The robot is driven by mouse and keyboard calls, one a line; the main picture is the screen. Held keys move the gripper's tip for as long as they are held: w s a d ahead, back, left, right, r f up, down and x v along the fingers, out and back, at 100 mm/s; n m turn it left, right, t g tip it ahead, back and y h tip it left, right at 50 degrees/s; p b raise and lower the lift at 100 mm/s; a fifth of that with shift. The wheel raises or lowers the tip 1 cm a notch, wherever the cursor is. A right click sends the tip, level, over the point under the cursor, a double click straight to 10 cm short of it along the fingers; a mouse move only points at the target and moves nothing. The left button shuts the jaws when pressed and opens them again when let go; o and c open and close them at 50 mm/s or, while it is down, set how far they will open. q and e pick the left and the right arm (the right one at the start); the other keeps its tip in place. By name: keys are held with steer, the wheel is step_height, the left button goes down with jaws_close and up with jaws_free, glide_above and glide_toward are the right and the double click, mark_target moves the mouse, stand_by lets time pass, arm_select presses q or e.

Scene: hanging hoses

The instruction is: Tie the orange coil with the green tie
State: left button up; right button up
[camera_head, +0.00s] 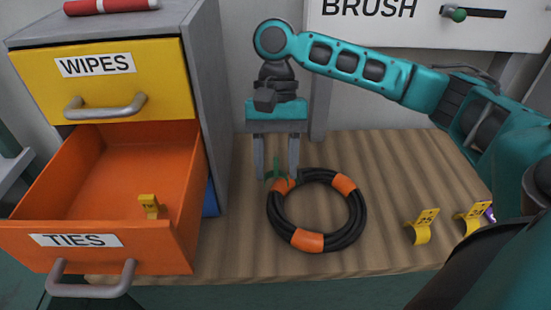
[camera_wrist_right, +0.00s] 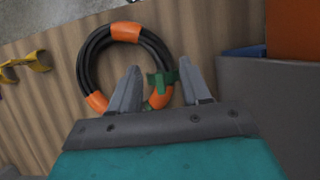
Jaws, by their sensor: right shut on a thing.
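The orange coil (camera_head: 307,240) is a black hose ring with several orange bands, lying flat on the wooden worktop. It also shows in the right wrist view (camera_wrist_right: 125,31). My right gripper (camera_head: 276,176) points down at the coil's far left side, by one orange band. It is shut on the green tie (camera_wrist_right: 163,81), which sits between the fingertips at that band. In the head view the tie (camera_head: 277,170) is small and partly hidden by the fingers. I cannot tell whether the tie goes around the hose. My left gripper is not in view.
An open orange TIES drawer (camera_head: 160,249) juts out at the left, with a yellow tag (camera_head: 149,206) inside. A shut yellow WIPES drawer (camera_head: 160,86) is above it. Two yellow clips (camera_head: 422,227) (camera_head: 472,218) stand right of the coil. A BRUSH panel (camera_head: 430,28) is behind.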

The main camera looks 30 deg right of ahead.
mark_target(276, 175)
steer(key=shift+r+p, duration=0.15)
steer(key=shift+p, duration=1.05)
steer(key=shift+f, duration=0.45)
steer(key=shift+f+b, duration=0.3)
steer(key=shift+f, duration=0.9)
steer(key=shift+f+p, duration=0.1)
steer(key=shift+p, duration=0.2)
steer(key=shift+f, duration=0.3)
steer(key=shift+f, duration=0.3)
steer(key=shift+f, duration=0.95)
